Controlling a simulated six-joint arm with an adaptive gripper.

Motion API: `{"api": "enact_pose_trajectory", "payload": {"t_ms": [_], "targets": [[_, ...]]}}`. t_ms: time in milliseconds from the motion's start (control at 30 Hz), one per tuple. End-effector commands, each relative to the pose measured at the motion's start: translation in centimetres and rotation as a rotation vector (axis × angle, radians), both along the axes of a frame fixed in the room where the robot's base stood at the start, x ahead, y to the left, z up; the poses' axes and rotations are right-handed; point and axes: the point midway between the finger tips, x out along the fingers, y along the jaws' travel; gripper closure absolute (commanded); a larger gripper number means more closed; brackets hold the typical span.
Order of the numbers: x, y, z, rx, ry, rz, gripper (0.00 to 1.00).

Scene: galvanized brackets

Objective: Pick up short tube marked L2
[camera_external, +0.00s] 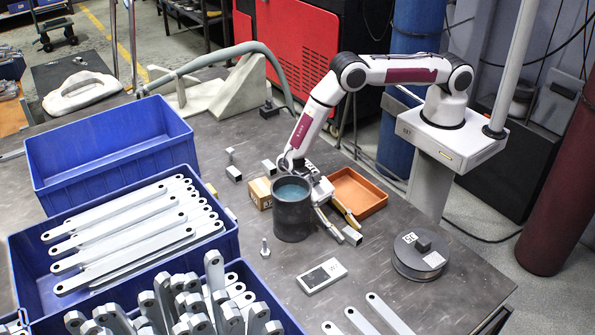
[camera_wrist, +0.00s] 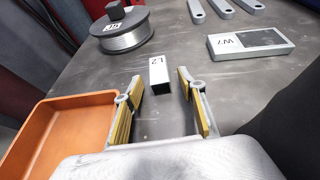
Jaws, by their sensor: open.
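The short tube marked L2 (camera_wrist: 159,72) is a small square silver tube with a dark open end. It lies on the table just beyond my gripper's fingertips in the wrist view, roughly centred between them. In the external view the tube (camera_external: 352,237) lies by the fingertips, with its label not readable there. My gripper (camera_wrist: 160,80) is open and empty, with yellow-brown pads on both fingers. In the external view my gripper (camera_external: 348,231) reaches low over the table, its body partly hidden behind the dark cylinder.
A dark cylindrical pot (camera_external: 293,215) stands close left of my gripper. An orange tray (camera_external: 372,185) is close on its other side. A wire spool (camera_external: 419,262) and a W7-marked block (camera_external: 322,276) lie nearby. Other short tubes (camera_external: 233,173) and a cardboard box (camera_external: 259,193) are behind.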

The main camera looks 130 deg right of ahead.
Motion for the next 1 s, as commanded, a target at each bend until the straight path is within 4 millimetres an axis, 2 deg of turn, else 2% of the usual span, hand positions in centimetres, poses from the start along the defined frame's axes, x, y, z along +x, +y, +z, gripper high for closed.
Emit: {"api": "enact_pose_trajectory", "payload": {"t_ms": [133,200,300,733,1000], "targets": [[0.0,0.0,0.0,0.000,0.000,0.000,0.60],[0.0,0.0,0.0,0.000,0.000,0.000,0.78],[0.0,0.0,0.0,0.000,0.000,0.000,1.00],[0.0,0.0,0.2,0.000,0.000,0.000,1.00],[0.1,-0.3,1.3,0.000,-0.001,-0.002,1.00]]}}
